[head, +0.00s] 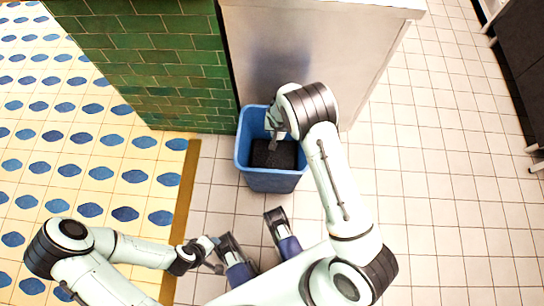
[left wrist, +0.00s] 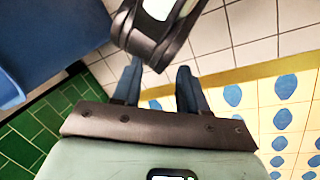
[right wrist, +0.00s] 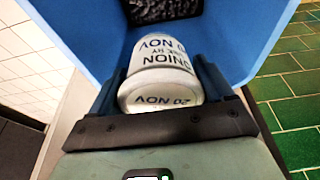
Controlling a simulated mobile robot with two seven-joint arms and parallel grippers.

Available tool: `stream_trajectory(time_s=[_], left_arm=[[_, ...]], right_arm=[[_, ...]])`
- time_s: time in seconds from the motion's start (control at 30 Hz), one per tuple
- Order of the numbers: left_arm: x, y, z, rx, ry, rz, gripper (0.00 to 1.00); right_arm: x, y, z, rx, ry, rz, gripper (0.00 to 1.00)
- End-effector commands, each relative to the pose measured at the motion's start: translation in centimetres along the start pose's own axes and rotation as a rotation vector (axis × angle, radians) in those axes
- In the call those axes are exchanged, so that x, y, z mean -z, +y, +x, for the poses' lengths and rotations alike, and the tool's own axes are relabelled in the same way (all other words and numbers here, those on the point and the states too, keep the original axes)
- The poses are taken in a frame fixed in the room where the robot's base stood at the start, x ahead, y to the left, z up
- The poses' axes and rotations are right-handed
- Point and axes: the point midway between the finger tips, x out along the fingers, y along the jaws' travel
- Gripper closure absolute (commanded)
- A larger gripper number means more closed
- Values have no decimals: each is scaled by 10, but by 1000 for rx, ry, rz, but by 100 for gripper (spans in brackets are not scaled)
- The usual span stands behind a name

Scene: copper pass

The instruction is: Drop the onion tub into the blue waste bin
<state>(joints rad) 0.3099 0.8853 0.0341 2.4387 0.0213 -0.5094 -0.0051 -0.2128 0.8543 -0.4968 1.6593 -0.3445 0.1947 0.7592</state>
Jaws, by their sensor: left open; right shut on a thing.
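The blue waste bin (head: 272,181) stands on the tiled floor against the metal cabinet and green wall. Its inside also shows in the right wrist view (right wrist: 255,35). The white onion tub (right wrist: 160,62), with dark "ONION" and "20 NOV" lettering, is between the fingers of my right gripper (right wrist: 162,85), which is shut on it. My right gripper (head: 274,135) points down into the bin's opening; the tub is not clear in the head view. My left gripper (head: 212,251) is open and empty, low at the left; its spread fingers show in the left wrist view (left wrist: 158,85).
The bin's bottom (head: 278,154) is dark and textured. A metal cabinet (head: 300,45) stands right behind the bin, and a green tiled wall (head: 160,60) is behind to the left. Pale floor at the right is clear. A dark unit (head: 525,50) stands far right.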

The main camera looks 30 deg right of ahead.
Motion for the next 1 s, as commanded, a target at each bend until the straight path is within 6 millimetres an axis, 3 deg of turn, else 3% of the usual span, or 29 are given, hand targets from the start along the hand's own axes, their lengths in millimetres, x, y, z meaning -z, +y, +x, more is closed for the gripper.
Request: stream_trajectory(time_s=[0.4, 0.8, 0.83, 0.87, 0.9, 1.0], left_arm=[[44, -12, 30, 8, 122, -11, 57], [53, -14, 32, 10, 149, -12, 57], [53, -14, 32, 10, 149, -12, 57], [53, -14, 32, 9, 148, -12, 57], [53, -14, 32, 10, 148, -12, 57], [53, -14, 32, 9, 148, -12, 57]], right_arm=[[-12, 0, 43, -1, -2, -1, 55], [-14, 0, 49, 0, 0, -1, 55], [-14, 0, 49, 0, 0, -1, 16], [-14, 0, 49, 0, 0, -1, 7], [-14, 0, 49, 0, 0, -1, 0], [-14, 0, 49, 0, -1, -1, 0]])
